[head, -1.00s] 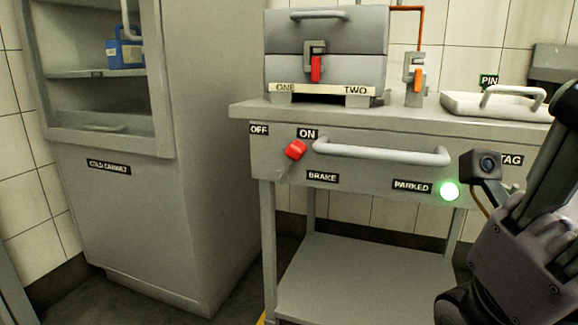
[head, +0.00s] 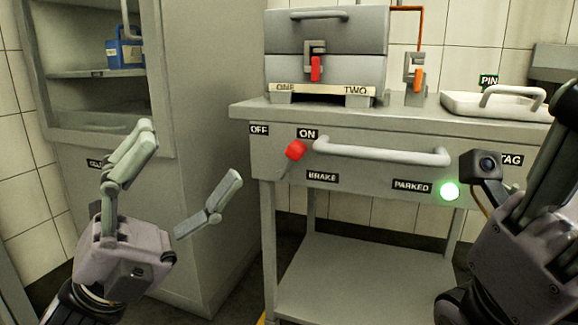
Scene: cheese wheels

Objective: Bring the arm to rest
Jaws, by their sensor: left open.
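My left gripper (head: 190,160) shows at the lower left in the head view. Its two fingers are spread wide and nothing is between them. It is in front of the grey cold cabinet (head: 210,110) and left of the trolley (head: 380,113), apart from the red brake lever as seen here. My right arm (head: 525,235) comes in at the right edge, in front of the trolley's right end. The fingertips of my right gripper do not show.
The trolley carries a grey two-tier box (head: 325,38) with a red latch, and a tray (head: 470,103) with a handle. A red brake lever (head: 295,150) points to ON. A green PARKED light (head: 449,191) glows. A blue box (head: 125,54) stands in the cabinet.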

